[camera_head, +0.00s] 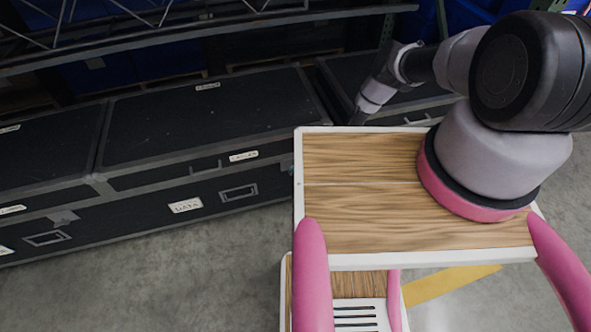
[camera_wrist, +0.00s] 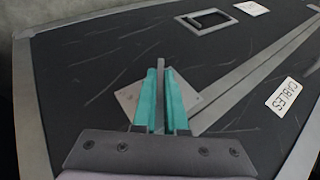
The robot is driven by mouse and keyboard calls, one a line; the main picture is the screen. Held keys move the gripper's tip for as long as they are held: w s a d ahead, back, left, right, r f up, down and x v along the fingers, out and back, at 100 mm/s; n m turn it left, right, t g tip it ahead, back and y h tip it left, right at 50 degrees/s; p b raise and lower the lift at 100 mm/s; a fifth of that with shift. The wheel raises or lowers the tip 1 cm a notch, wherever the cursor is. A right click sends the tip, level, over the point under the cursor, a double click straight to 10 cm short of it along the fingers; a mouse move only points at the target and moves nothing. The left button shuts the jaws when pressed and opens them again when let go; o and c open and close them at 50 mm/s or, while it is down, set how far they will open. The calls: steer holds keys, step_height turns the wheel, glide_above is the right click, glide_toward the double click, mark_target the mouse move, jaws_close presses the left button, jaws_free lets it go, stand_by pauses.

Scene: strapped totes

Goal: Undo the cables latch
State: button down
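In the wrist view, the cables latch (camera_wrist: 160,64) is a thin grey lever on a light square plate (camera_wrist: 128,100), set on a black case with grey edging. A white label reading CABLES (camera_wrist: 287,97) is on the case to the right. My gripper (camera_wrist: 160,72) has its two teal fingers on either side of the lever, with almost no gap, and looks shut on it. In the head view, my gripper (camera_head: 357,118) reaches down at the right-hand case (camera_head: 345,72); its fingertips and the latch are mostly hidden there by my wooden top.
A recessed handle (camera_wrist: 208,20) and another white label (camera_wrist: 252,8) lie farther along the case. In the head view, a long black case (camera_head: 200,115) with a DATA label (camera_head: 186,205) stands to the left. Shelving (camera_head: 200,30) runs behind. The concrete floor (camera_head: 170,280) in front is clear.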

steer(key=shift+r+h, duration=0.1)
steer(key=shift+h, duration=0.2)
steer(key=h, duration=0.2)
steer(key=n+t+h, duration=0.1)
steer(key=h, duration=0.1)
steer(key=shift+a+r, duration=0.1)
steer(key=shift+a, duration=0.3)
steer(key=shift+n+t+h, duration=0.3)
steer(key=shift+h, duration=0.7)
steer(key=shift+w, duration=0.1)
steer(key=c, duration=1)
jaws_free()
steer(key=shift+o, duration=0.2)
steer(key=v, duration=1.1)
steer(key=shift+a, duration=0.2)
